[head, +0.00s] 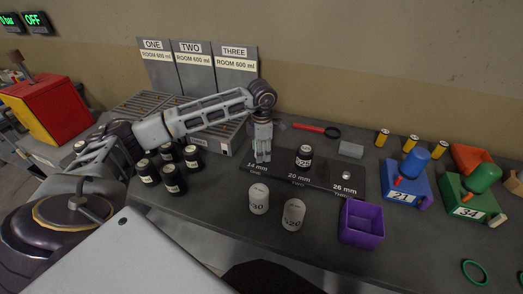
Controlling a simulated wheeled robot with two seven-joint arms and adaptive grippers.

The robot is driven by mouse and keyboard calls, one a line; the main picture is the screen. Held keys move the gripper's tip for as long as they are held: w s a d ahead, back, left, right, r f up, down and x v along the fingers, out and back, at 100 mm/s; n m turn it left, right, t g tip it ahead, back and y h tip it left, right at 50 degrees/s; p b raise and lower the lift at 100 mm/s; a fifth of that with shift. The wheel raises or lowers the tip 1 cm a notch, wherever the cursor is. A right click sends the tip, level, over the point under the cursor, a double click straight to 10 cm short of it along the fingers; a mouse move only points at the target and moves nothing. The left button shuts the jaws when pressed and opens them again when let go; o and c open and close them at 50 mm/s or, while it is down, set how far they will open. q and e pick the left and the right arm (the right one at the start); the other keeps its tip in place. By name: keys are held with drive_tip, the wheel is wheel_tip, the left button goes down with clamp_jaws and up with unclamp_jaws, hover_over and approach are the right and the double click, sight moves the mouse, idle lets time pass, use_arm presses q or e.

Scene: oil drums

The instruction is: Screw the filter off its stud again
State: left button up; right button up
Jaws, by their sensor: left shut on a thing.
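A dark stud plate (325,172) lies on the bench, marked 20 mm in the middle and 26 mm at the right; the left mark is partly hard to read. My left gripper (262,157) points straight down over the plate's left end. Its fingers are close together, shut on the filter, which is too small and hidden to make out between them. A dark can with a pale label (304,156) stands upright near the 20 mm mark, right of my gripper and apart from it. My right gripper is out of view.
Two white canisters (259,199) (293,214) and a purple bin (362,222) stand in front of the plate. Several dark cans (173,180) stand left. A grey block (351,149) and a red-handled tool (316,130) lie behind. Blue (403,187) and green (470,201) stands are right.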

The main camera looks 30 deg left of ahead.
use_arm(q)
drive_tip(key=shift+s+f, duration=0.1)
drive_tip(key=shift+f, duration=0.05)
drive_tip(key=shift+d+n+p, duration=0.2)
drive_tip(key=shift+n+p, duration=0.1)
drive_tip(key=shift+n, duration=2.8)
drive_tip(key=shift+d+n+p, duration=0.15)
drive_tip(key=shift+n+p, duration=0.4)
drive_tip(key=shift+n, duration=2.55)
drive_tip(key=o, duration=1.3)
